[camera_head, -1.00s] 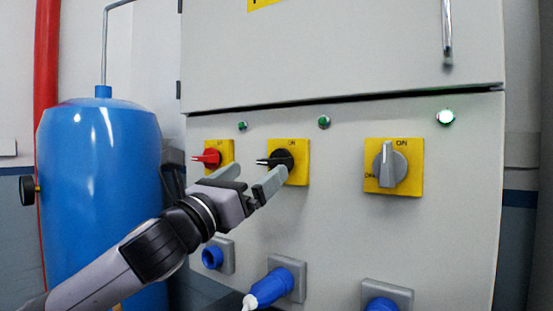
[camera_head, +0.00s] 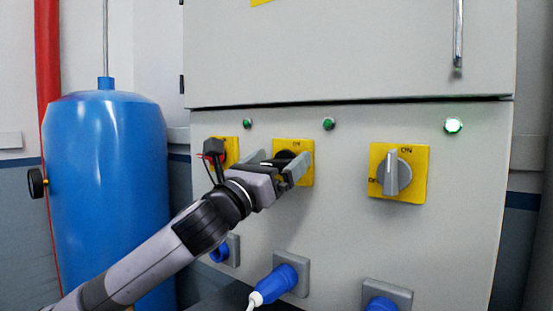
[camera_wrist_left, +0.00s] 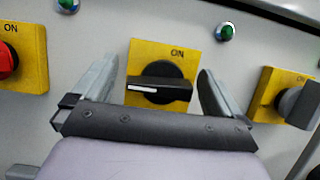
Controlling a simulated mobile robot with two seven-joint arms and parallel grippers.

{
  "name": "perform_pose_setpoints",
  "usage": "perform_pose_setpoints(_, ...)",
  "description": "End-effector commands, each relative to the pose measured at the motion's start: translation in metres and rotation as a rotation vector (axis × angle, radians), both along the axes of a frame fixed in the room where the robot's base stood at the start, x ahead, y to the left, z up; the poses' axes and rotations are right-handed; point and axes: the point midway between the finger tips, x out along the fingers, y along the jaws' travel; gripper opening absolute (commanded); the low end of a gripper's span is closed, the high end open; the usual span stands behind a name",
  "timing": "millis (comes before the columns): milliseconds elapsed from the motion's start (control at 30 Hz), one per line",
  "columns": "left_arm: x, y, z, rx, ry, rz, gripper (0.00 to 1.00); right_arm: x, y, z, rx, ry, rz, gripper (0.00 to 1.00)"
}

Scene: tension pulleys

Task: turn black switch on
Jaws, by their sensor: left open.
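The black switch (camera_wrist_left: 160,86) sits on a yellow plate marked ON in the left wrist view. Its handle lies about horizontal, with the white mark pointing left, while ON is printed above it. In the head view the black switch (camera_head: 286,157) is partly hidden behind my gripper. My left gripper (camera_head: 277,160) is open, its fingers to either side of the switch. In the left wrist view the open fingers (camera_wrist_left: 155,85) flank the handle with gaps on both sides. My right gripper is not in view.
A red switch (camera_wrist_left: 6,60) is to the left and a grey switch (camera_head: 397,172) to the right. Green lamps (camera_head: 329,124) line the panel above. Blue plugs and sockets (camera_head: 280,284) sit below. A blue tank (camera_head: 108,195) stands left of the cabinet.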

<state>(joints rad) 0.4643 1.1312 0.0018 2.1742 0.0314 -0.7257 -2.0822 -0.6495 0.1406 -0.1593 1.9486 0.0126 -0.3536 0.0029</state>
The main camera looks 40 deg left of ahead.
Motion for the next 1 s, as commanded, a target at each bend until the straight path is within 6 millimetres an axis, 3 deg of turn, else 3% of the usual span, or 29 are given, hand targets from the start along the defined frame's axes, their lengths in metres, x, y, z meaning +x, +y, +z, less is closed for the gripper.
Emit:
perform_pose_setpoints(167,-0.0001,-0.0001,-0.0003,0.000,0.000,0.000,0.97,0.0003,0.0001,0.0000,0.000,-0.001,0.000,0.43)
perform_pose_setpoints(300,-0.0001,-0.0001,-0.0003,-0.001,0.000,0.000,0.51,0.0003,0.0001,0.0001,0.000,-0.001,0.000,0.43)
perform_pose_setpoints(333,-0.0001,-0.0001,-0.0003,-0.001,0.000,0.000,0.49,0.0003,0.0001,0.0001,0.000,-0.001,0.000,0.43)
perform_pose_setpoints(667,-0.0003,-0.0003,0.0000,0.035,0.004,-0.002,0.49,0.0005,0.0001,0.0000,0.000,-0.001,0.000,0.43)
perform_pose_setpoints(1000,-0.0002,-0.0008,0.0001,0.243,0.029,0.003,0.49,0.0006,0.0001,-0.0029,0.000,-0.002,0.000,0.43)
